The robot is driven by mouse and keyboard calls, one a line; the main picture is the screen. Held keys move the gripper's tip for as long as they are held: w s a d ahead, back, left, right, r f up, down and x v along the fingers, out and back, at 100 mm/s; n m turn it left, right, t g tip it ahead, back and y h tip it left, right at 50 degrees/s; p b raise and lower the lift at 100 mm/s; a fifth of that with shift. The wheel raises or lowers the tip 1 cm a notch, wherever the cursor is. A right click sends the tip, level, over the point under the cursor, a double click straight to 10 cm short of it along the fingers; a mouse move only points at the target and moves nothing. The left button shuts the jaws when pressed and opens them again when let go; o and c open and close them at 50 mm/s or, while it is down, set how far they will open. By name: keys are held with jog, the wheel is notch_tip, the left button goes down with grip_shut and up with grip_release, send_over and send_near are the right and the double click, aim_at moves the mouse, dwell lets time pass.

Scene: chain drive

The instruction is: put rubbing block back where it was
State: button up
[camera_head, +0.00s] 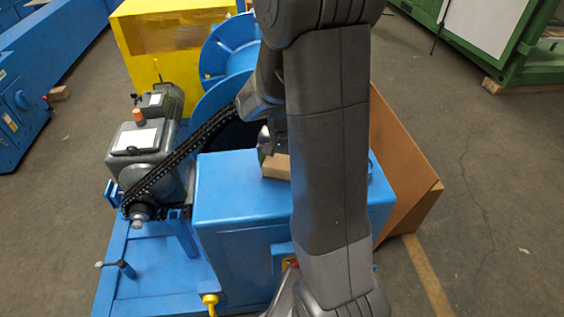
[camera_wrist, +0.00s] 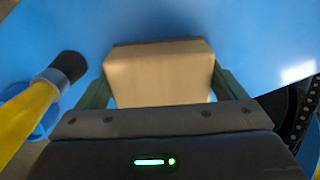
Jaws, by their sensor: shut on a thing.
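The rubbing block is a tan, wood-coloured block (camera_wrist: 158,72). In the wrist view it sits between the two dark green fingers of my gripper (camera_wrist: 160,88), which is shut on it. The blue surface lies behind and around the block. In the head view the block (camera_head: 276,166) shows at the top of the blue housing (camera_head: 240,190), partly hidden by my arm. I cannot tell whether the block touches the housing.
A black chain (camera_head: 180,162) runs from a sprocket by the grey gearbox (camera_head: 140,150) up to the blue wheel (camera_head: 228,55). A brown panel (camera_head: 405,170) leans at the right. A yellow handle with a black end (camera_wrist: 68,68) is left of the block.

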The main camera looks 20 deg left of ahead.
aim_at(282, 162)
jog(key=o, duration=0.7)
notch_tip(282, 162, up, 12)
jog(key=shift+r+p, duration=0.1)
jog(key=shift+p, duration=0.4)
